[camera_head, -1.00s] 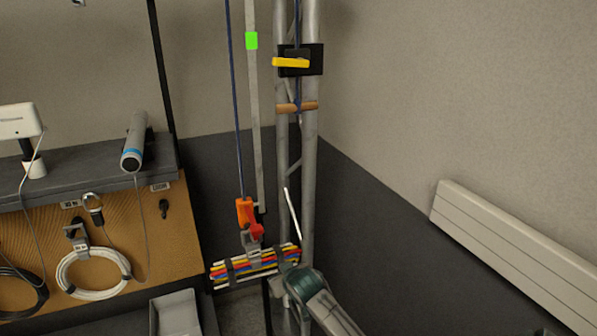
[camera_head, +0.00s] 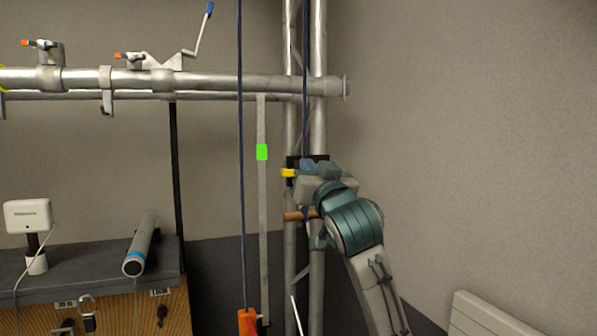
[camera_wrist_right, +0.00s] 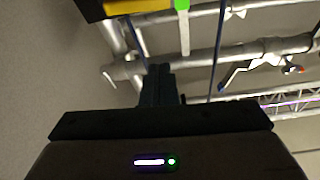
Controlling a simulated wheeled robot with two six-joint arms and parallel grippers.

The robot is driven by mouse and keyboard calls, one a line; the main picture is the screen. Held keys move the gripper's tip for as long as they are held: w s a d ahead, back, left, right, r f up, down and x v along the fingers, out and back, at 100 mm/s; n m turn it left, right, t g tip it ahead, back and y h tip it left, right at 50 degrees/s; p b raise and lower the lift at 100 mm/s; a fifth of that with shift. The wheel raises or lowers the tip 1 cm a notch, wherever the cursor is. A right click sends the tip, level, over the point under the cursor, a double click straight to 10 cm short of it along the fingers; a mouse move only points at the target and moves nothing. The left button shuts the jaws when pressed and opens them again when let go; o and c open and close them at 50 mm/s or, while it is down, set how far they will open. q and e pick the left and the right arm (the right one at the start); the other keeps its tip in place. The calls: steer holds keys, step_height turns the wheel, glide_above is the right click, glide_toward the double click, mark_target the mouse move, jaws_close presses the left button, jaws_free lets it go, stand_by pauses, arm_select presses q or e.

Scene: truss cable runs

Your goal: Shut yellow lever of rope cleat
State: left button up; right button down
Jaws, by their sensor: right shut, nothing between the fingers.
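The yellow lever (camera_head: 288,173) of the rope cleat pokes out to the left of my right gripper in the head view. The cleat's black body (camera_head: 293,161) is on the vertical truss, mostly hidden behind my gripper. My right gripper (camera_head: 308,166) is shut and empty, in front of the cleat; contact cannot be told. In the right wrist view, the shut fingers (camera_wrist_right: 159,85) point up the picture, and the yellow lever (camera_wrist_right: 140,5) shows at the top edge, beyond the fingertips. The blue rope (camera_head: 305,90) runs down the truss to the cleat. My left gripper is not in view.
A wooden toggle (camera_head: 294,216) is on the truss below the cleat. A horizontal truss pipe (camera_head: 220,86) crosses above. A grey strip with a green marker (camera_head: 262,152) and another blue rope (camera_head: 241,200) hang to the left. The wall to the right is bare.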

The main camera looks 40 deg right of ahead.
step_height(320, 180, up, 3)
steer(key=p, duration=0.5)
glide_above(290, 171)
steer(key=s, duration=0.1)
steer(key=f, duration=0.4)
steer(key=shift+s+a, duration=0.1)
steer(key=shift+s, duration=0.15)
steer(key=shift+f, duration=0.1)
steer(key=shift+a+f+b, duration=0.1)
steer(key=shift+f+b, duration=0.7)
steer(key=shift+s+a+r, duration=0.1)
steer(key=shift+s, duration=0.05)
